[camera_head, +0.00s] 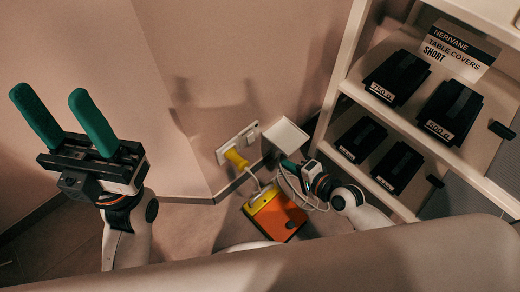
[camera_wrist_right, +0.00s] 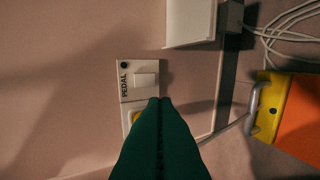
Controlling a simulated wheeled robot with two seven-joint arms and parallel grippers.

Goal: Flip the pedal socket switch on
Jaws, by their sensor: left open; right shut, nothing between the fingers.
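The pedal socket is a white wall plate (camera_head: 250,133) low on the wall in the head view, with a yellow plug (camera_head: 237,159) in its lower part. In the right wrist view the plate (camera_wrist_right: 124,98) carries the label PEDAL and a white rocker switch (camera_wrist_right: 146,80). I cannot tell which way the rocker is set. My right gripper (camera_head: 287,164) is shut and empty; in the wrist view its green fingertips (camera_wrist_right: 160,101) appear just below the rocker and hide most of the plug. Contact cannot be told. My left gripper (camera_head: 48,92) is open and empty, far left, fingers up.
A white box (camera_head: 285,135) is on the wall right of the socket. An orange and yellow pedal unit (camera_head: 275,214) and loose white cables (camera_wrist_right: 288,30) lie below. A white shelf (camera_head: 402,120) with black packs stands at the right.

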